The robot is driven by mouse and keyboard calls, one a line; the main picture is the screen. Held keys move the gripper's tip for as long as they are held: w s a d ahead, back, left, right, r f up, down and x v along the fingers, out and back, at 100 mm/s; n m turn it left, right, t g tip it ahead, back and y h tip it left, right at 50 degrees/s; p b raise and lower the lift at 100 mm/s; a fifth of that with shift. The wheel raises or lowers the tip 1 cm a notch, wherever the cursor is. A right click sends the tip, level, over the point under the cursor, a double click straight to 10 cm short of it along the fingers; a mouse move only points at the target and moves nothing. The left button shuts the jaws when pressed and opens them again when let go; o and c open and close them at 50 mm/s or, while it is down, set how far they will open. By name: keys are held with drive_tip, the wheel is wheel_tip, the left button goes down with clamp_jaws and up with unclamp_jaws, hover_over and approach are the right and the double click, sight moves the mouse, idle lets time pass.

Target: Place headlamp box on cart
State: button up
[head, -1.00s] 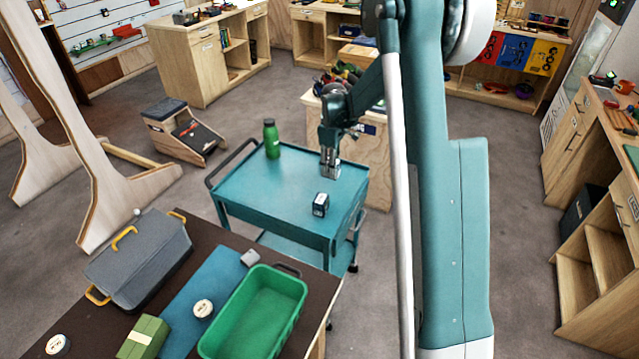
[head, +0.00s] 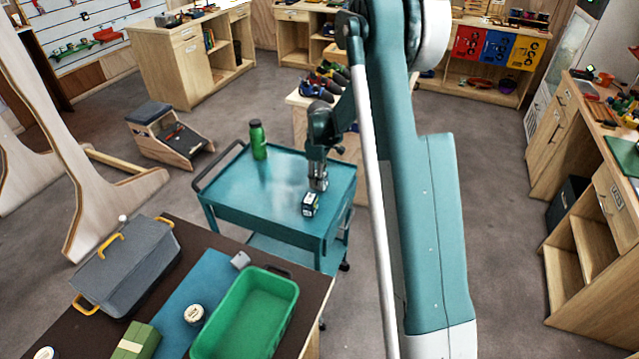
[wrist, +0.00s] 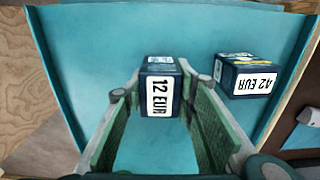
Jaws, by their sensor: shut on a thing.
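The headlamp box (wrist: 160,88) is a small dark box with a white "12 EUR" label. In the wrist view it sits between the two fingertips of my gripper (wrist: 161,92), which is shut on it. In the head view my gripper (head: 318,184) points down over the right part of the teal cart (head: 270,190); the held box is mostly hidden by the fingers there. Whether it touches the cart top (wrist: 100,45) I cannot tell. A second dark box (head: 310,206), labelled "42 EUR" in the wrist view (wrist: 247,76), stands on the cart beside the held one.
A green bottle (head: 258,140) stands at the cart's back left. The cart top's left and middle are clear. A dark table (head: 225,246) in front holds a green bin (head: 282,285), a grey case (head: 130,262) and a green box (head: 136,342). A wooden cabinet stands behind the cart.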

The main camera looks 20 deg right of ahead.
drive_tip(key=shift+f, duration=0.85)
drive_tip(key=shift+f, duration=0.2)
drive_tip(key=o, duration=0.9)
drive_tip(key=shift+r, duration=0.2)
wheel_tip(320, 180, up, 12)
drive_tip(key=shift+r, duration=0.1)
drive_tip(key=shift+s, duration=0.1)
